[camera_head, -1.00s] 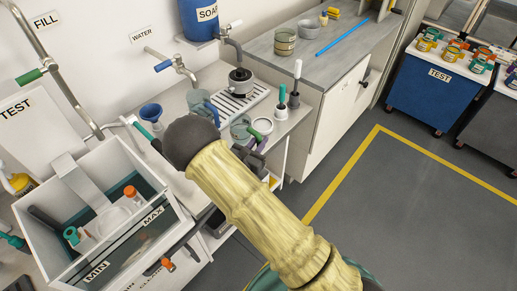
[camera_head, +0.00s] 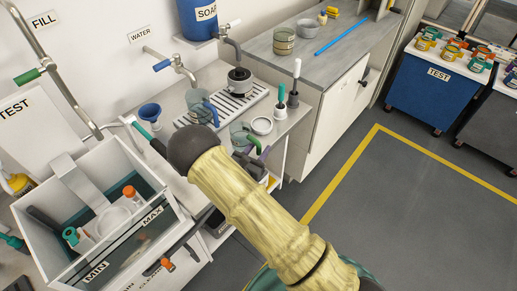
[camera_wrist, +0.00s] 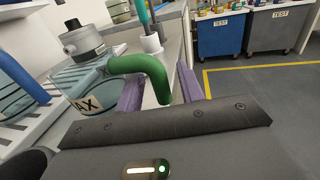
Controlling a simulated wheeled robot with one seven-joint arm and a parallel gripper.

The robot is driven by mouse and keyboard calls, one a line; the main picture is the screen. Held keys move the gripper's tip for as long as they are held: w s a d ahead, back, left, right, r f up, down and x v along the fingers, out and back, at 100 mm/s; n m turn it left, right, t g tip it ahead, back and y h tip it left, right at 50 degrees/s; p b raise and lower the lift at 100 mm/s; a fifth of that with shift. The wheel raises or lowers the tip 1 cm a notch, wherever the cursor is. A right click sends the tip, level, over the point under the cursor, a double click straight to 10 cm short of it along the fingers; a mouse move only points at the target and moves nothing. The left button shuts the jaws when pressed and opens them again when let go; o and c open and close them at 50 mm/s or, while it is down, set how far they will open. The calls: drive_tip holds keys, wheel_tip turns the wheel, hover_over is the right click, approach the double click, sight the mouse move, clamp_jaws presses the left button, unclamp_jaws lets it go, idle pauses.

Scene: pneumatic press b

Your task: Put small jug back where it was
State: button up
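A clear jug with a green handle (camera_head: 238,131) stands on the counter just right of the slatted drain tray. In the wrist view this jug (camera_wrist: 86,88) shows part of a MAX label, and its green handle (camera_wrist: 152,70) reaches toward me between my fingers. My gripper (camera_wrist: 160,88) has purple fingers spread on both sides of the handle, with a gap visible at the right finger. In the head view my gripper (camera_head: 252,157) is at the counter's front edge, partly hidden by my arm. A jug with a blue handle (camera_head: 202,108) stands on the drain tray.
A round white dish (camera_head: 262,125) and upright brushes (camera_head: 294,92) stand right of the green-handled jug. A blue funnel (camera_head: 150,113) and the drain tray (camera_head: 237,105) are to the left. The open-topped tank (camera_head: 165,228) is at the left front. Floor at right is clear.

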drive_tip(key=shift+r, duration=0.15)
drive_tip(key=b+v, duration=0.1)
drive_tip(key=v, duration=1.1)
drive_tip(key=shift+d, duration=0.1)
idle(0.5)
